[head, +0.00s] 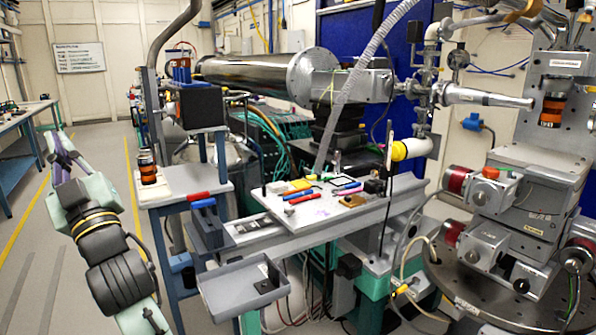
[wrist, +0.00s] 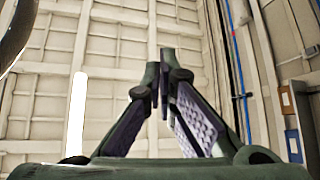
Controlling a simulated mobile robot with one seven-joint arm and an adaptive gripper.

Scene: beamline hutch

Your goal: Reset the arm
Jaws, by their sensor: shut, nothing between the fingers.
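My arm rises from the bottom left in the head view. It ends in my gripper (head: 58,139), raised in free space over the floor at the left. In the wrist view my gripper (wrist: 159,60) points up toward the pale panelled ceiling or wall. Its two fingers come together at the tips. Nothing shows between them, and my gripper touches nothing in view.
A small side table (head: 180,189) with a black and orange cylinder (head: 147,166) stands just right of my arm. The grey bench (head: 245,236) with tools and a grey tray (head: 240,289) lies further right. A blue-legged table (head: 20,165) stands far left. Open floor (head: 35,240) surrounds my arm's left side.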

